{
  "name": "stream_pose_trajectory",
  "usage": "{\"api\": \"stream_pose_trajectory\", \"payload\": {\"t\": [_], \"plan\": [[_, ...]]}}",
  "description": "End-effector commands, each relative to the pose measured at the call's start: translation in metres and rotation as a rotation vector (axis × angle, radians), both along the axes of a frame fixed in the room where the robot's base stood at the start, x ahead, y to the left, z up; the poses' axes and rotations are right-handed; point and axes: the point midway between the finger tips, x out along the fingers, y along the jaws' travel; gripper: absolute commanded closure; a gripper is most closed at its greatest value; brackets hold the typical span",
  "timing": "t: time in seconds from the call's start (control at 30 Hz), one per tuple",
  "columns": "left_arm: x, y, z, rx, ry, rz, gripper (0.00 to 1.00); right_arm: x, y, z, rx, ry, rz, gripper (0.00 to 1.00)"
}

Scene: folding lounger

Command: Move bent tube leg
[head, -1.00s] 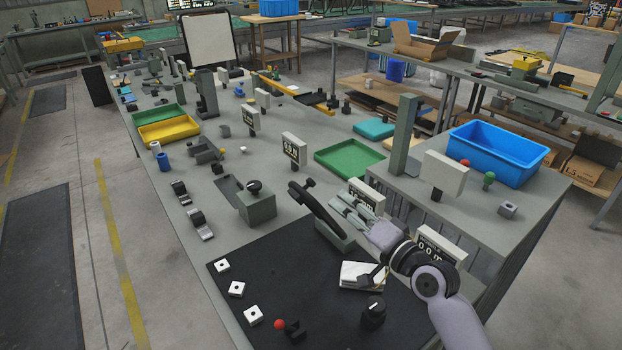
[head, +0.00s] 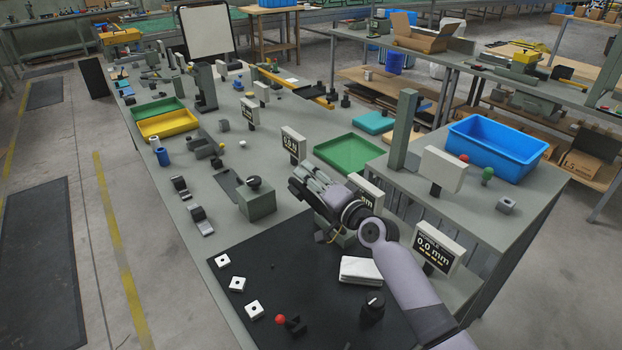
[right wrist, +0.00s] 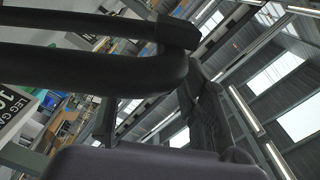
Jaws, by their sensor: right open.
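The bent tube leg is a dark, rounded tube that shows close up in the right wrist view (right wrist: 90,66), crossing the upper left and bending back on itself. In the head view it is mostly hidden behind my right gripper (head: 312,190). That gripper is open, with its fingers pointing left and away over the grey stand (head: 342,238) at the back edge of the black mat (head: 300,280). In the right wrist view a dark finger (right wrist: 212,112) stands just right of the tube's bend; I cannot tell whether they touch. My left gripper is out of view.
A grey box with a black knob (head: 256,196) stands left of my right gripper. The mat holds a white folded pad (head: 360,270), a black knob (head: 373,306) and a red-ball lever (head: 290,323). A green tray (head: 349,153) and a blue bin (head: 497,150) stand behind.

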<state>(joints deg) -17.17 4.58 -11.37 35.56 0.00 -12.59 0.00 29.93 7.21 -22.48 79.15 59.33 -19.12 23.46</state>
Motion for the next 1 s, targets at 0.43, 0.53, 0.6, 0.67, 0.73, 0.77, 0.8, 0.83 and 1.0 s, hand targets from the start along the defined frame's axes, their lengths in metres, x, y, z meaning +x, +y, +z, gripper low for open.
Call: {"api": "stream_pose_trajectory", "payload": {"t": [0.43,0.53,0.6,0.67,0.73,0.77,0.8,0.83,1.0], "plan": [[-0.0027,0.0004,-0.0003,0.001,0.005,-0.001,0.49,-0.0003,-0.0001,0.0001,0.001,0.001,0.000,0.86],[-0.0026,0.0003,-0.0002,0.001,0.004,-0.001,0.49,-0.0004,-0.0002,0.0001,0.001,0.001,0.000,0.93],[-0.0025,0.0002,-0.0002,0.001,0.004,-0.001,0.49,-0.0003,-0.0003,0.0001,0.001,0.001,0.000,0.97],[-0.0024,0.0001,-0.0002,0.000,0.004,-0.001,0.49,-0.0004,-0.0002,0.0001,0.001,0.001,0.000,1.00],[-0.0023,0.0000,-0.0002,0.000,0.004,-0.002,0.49,-0.0003,-0.0003,0.0001,0.001,0.001,0.000,1.00],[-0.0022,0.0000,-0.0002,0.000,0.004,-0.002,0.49,-0.0003,-0.0003,0.0001,0.001,0.001,0.000,1.00],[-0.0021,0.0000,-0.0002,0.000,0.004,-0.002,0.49,-0.0003,-0.0003,0.0001,0.001,0.001,0.000,1.00],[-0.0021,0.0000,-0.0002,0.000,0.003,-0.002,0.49,-0.0003,-0.0003,0.0000,0.001,0.001,0.000,1.00],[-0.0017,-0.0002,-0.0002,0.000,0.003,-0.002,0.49,-0.0003,-0.0003,0.0001,0.001,0.001,0.000,1.00]]}}
